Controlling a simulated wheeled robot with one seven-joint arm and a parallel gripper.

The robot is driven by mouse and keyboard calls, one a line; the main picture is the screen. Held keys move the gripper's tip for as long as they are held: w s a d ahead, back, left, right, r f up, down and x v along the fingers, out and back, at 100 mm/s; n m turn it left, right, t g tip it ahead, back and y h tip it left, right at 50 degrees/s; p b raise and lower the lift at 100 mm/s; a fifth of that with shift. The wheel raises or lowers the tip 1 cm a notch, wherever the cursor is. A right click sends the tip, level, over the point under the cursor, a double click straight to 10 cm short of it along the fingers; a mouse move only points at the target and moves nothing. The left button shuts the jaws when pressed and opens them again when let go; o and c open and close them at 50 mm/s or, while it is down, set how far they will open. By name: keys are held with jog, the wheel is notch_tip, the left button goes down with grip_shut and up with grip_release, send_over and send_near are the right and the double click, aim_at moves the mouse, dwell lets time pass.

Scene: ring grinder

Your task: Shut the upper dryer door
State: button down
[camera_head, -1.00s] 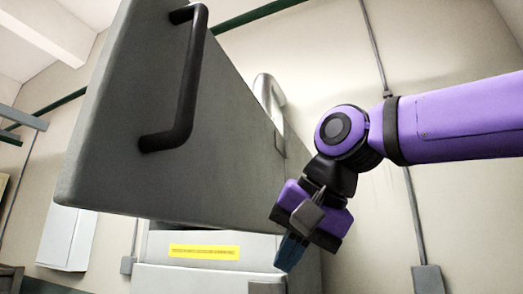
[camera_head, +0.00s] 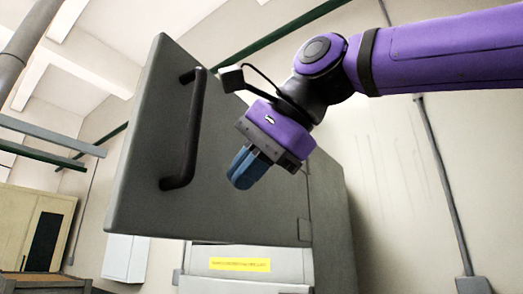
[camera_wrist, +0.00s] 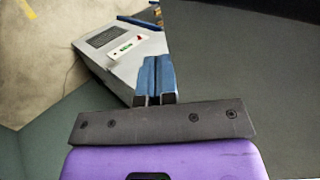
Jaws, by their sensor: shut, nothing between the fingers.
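The upper dryer door (camera_head: 222,208) is a grey panel standing open, swung out from the dryer body (camera_head: 332,220) behind it. Its black bar handle (camera_head: 194,125) is near the panel's left edge. My gripper (camera_head: 239,178), with blue fingers, is shut and empty. In the head view it overlaps the door's face, to the right of the handle. In the wrist view the shut fingers (camera_wrist: 155,62) are beside a large dark grey surface on the right, seemingly the door (camera_wrist: 240,60). I cannot tell whether they touch it. The door's upper right part is hidden behind my arm.
A yellow label (camera_head: 240,264) marks the grey front below the door. A pale cabinet (camera_head: 38,225) stands far left, with a white wall box (camera_head: 125,258) nearer. The wrist view shows a grey vented unit (camera_wrist: 110,50) on the floor. The wall at right looks clear.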

aim_at(193, 213)
jog(key=w+a+f, duration=0.1)
jog(key=w+a, duration=0.1)
jog(key=a, duration=0.1)
jog(key=w+a+f, duration=0.1)
jog(key=shift+w+a+f, duration=0.2)
jog(key=shift+a+f, duration=0.15)
jog(key=shift+w+a, duration=0.3)
jog(key=shift+a, duration=0.1)
